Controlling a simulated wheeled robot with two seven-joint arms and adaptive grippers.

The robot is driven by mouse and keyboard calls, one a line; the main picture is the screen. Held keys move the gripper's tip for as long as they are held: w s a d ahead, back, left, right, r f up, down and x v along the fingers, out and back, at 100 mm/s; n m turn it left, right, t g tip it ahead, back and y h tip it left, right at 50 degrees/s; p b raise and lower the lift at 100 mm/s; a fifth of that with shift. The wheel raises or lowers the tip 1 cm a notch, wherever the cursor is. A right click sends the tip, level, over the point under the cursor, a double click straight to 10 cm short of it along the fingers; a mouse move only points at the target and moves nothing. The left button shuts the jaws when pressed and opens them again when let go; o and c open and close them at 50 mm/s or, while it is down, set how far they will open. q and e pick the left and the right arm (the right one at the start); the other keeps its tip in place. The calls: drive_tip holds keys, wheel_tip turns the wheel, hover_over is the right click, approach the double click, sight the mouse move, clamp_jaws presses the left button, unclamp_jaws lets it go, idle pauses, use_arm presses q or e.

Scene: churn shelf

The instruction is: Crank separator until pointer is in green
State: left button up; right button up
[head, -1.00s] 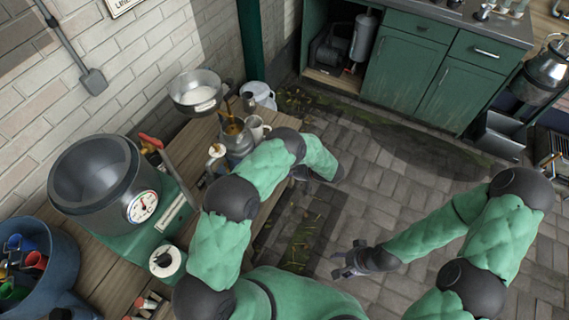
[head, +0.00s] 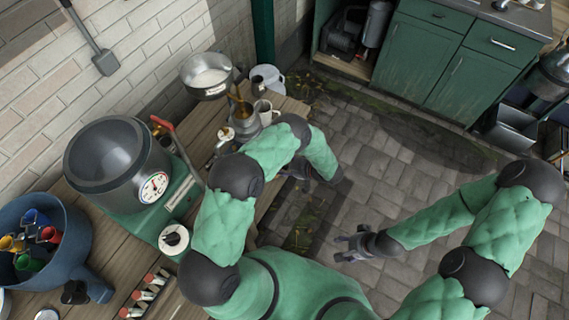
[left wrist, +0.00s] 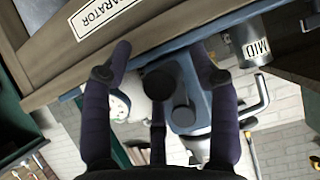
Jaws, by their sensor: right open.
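The separator (head: 105,165) stands on the bench at the left in the head view, a dark bowl on a green base. Its round white dial (head: 153,187) faces me; the pointer's place against the green is too small to tell. A red handle (head: 163,123) shows beside the bowl. My left arm bends over the bench's right edge; its gripper is mostly hidden there. In the left wrist view my left gripper (left wrist: 160,65) has its fingers spread, with nothing clearly held. My right gripper (head: 355,246) is open and empty above the floor, far from the separator.
A blue tub (head: 78,225) with coloured cups stands left of the separator. A milk pan (head: 207,77), jugs and a white-topped container (head: 173,239) share the bench. Green cabinets (head: 430,65) line the back. The paved floor is free.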

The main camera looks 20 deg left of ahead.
use_arm(q)
drive_tip(key=shift+w+r, duration=0.1)
drive_tip(key=shift+r, duration=0.1)
idle(0.3)
drive_tip(key=shift+p+v, duration=0.3)
drive_tip(key=shift+v, duration=0.5)
drive_tip(key=p+v, duration=0.1)
drive_tip(key=v, duration=0.5)
drive_tip(key=shift+d+p, duration=0.2)
drive_tip(key=shift+p, duration=0.2)
